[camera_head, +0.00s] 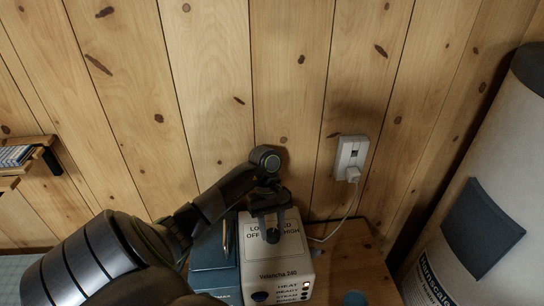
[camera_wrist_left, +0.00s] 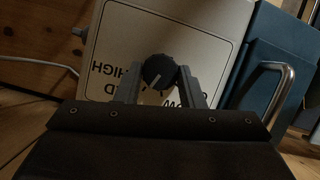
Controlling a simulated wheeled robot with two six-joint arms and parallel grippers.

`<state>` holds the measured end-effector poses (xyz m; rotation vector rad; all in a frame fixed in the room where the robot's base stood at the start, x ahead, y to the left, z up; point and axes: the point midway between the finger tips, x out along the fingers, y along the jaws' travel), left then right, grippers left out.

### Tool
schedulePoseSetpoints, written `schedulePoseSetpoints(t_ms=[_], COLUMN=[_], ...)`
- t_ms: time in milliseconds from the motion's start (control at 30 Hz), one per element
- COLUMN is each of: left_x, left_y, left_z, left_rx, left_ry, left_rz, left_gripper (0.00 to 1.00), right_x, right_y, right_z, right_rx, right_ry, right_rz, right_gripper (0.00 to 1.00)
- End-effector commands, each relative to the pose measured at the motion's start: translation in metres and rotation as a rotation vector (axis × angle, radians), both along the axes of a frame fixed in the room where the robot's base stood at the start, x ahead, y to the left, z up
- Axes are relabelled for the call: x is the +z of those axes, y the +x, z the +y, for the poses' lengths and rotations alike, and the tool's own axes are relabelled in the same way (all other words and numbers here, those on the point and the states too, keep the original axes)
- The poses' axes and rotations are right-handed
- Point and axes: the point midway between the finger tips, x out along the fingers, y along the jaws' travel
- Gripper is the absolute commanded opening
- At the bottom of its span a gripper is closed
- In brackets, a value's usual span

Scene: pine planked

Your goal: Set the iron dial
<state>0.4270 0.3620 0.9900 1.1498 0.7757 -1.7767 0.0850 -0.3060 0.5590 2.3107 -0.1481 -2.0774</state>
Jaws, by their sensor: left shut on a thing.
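The iron station (camera_head: 284,262) is a white box against the plank wall, with "LOW", "HIGH" and "OFF" lettering on its panel. Its black round dial (camera_wrist_left: 159,72) has a pale pointer line and shows between my fingers in the wrist view. The dial also shows in the head view (camera_head: 272,236), partly hidden by the fingers. My left gripper (camera_wrist_left: 161,88) points down at the panel and is shut on the dial, one finger on each side. Some of the lettering is hidden behind the fingers. My right gripper is not in view.
A blue box with a metal handle (camera_head: 215,272) stands close on the station's left. A wall outlet (camera_head: 351,157) with a plugged-in white cord is to the right. A large white cylinder (camera_head: 480,200) stands at far right. A small shelf (camera_head: 22,157) is at left.

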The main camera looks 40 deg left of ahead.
Motion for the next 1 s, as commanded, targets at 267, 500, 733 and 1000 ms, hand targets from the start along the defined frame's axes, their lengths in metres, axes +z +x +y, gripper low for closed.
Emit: schedulePoseSetpoints(t_ms=[267,500,733,1000], left_x=[-0.0007,-0.0013,-0.0012,-0.0003], left_y=[-0.0014,-0.0012,-0.0012,-0.0003], left_z=[0.0000,0.0000,0.0000,-0.0003], left_rx=[-0.020,-0.023,-0.023,-0.024], left_ry=[0.002,0.002,0.002,0.001], left_rz=[0.010,0.010,0.009,0.005], left_gripper=[0.12,0.12,0.39,0.57], right_x=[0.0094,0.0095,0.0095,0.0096], right_y=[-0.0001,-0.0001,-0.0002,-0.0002], right_z=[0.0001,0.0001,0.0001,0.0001], right_rx=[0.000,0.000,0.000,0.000], right_ry=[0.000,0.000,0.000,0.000], right_rz=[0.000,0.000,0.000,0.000], right_gripper=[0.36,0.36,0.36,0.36])
